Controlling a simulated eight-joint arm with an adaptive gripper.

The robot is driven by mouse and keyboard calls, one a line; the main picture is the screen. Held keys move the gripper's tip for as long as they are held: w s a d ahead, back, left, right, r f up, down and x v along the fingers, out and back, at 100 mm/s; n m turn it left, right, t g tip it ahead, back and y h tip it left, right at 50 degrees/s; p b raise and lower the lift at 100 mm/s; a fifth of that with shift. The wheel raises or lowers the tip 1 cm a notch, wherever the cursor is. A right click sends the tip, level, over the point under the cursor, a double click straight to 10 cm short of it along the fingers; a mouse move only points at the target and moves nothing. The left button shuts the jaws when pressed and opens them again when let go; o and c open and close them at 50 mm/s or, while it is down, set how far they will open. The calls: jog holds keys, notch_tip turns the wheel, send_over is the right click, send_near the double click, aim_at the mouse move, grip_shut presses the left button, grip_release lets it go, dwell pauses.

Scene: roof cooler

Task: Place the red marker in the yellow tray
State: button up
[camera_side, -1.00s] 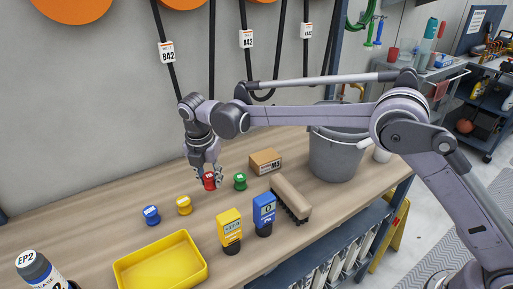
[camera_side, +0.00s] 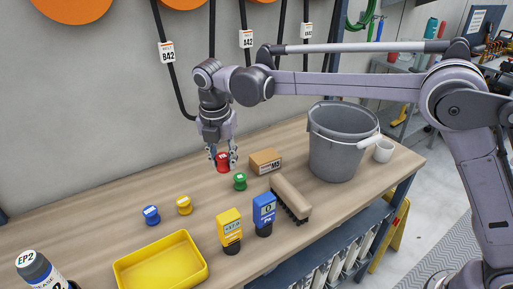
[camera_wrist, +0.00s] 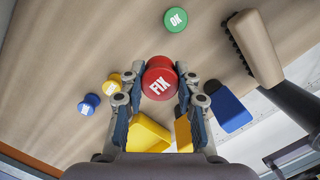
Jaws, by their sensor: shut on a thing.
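The red marker (camera_side: 222,160) is a small round piece, and its top reads "FIX" in the wrist view (camera_wrist: 159,82). My gripper (camera_side: 222,163) is shut on it and holds it above the wooden bench; in the wrist view my two fingers (camera_wrist: 159,88) press on its sides. The yellow tray (camera_side: 160,284) lies on the bench at the front left in the side view, apart from my gripper and lower down. In the wrist view part of the tray (camera_wrist: 147,136) shows between my fingers, and the rest is hidden.
A green marker (camera_side: 240,181), a yellow marker (camera_side: 184,205) and a blue marker (camera_side: 151,215) stand on the bench (camera_side: 110,222). A yellow bottle (camera_side: 229,229), blue bottle (camera_side: 264,212), brush (camera_side: 290,195), cardboard box (camera_side: 265,161) and grey bucket (camera_side: 338,150) stand to the right.

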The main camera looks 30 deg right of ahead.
jog(key=s+a, duration=0.5)
jog(key=a, duration=0.7)
send_over(164, 272)
jog(key=shift+s+a+f, duration=0.1)
jog(key=shift+s+f, duration=0.05)
jog(key=shift+f, duration=2.45)
jog(key=shift+s+a+f, duration=0.1)
jog(key=shift+f, duration=2.45)
jog(key=shift+f, duration=0.1)
jog(key=o, duration=1.1)
jog(key=shift+o, duration=0.2)
